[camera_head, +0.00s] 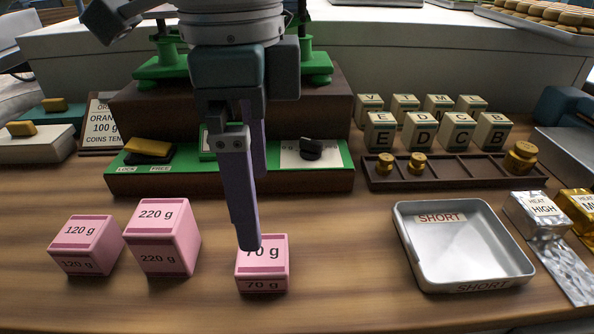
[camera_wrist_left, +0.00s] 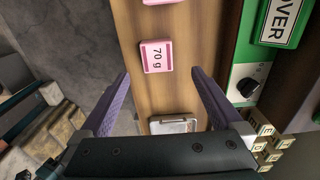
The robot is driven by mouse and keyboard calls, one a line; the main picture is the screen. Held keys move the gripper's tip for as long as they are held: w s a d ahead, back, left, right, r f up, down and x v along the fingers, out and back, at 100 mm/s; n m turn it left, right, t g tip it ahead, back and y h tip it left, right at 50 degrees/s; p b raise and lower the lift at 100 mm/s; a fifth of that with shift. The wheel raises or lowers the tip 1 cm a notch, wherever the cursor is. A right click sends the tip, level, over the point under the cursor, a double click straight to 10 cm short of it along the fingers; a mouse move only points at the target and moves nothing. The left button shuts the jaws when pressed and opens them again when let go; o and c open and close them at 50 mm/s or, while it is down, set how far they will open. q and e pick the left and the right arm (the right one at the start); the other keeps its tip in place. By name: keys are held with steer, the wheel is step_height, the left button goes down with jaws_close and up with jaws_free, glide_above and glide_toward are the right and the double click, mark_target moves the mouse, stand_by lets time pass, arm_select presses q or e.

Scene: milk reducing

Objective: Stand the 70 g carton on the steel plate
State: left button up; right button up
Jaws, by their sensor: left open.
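The pink 70 g carton (camera_head: 262,278) stands upright on the wooden table at front centre. It also shows in the left wrist view (camera_wrist_left: 157,62), with its 70 g label facing the camera. My left gripper (camera_head: 254,212) is open and empty, pointing down above the carton; its near finger hides part of the carton's top. In the wrist view the carton lies just beyond and between the spread fingertips (camera_wrist_left: 160,73). The shallow steel plate (camera_head: 509,262), marked SHORT, lies empty to the right. Its edge shows in the wrist view (camera_wrist_left: 172,126). My right gripper is not in view.
Pink 120 g (camera_head: 86,247) and 220 g (camera_head: 163,240) cartons stand left of the 70 g one. Behind is a green balance base (camera_head: 230,183) and a dark weight rack (camera_head: 454,171) with lettered blocks. Table between carton and plate is clear.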

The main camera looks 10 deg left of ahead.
mark_target(262, 253)
arm_select(q)
steer(key=shift+a+f, duration=0.25)
steer(key=shift+f, duration=0.05)
step_height(262, 253, down, 3)
steer(key=shift+d+r, duration=0.1)
steer(key=shift+r, duration=0.05)
steer(key=f, duration=0.6)
steer(key=shift+s+d+f+b, duration=0.2)
steer(key=shift+s+d+b, duration=0.05)
steer(key=shift+b, duration=0.1)
steer(key=shift+r, duration=0.1)
steer(key=c, duration=1.6)
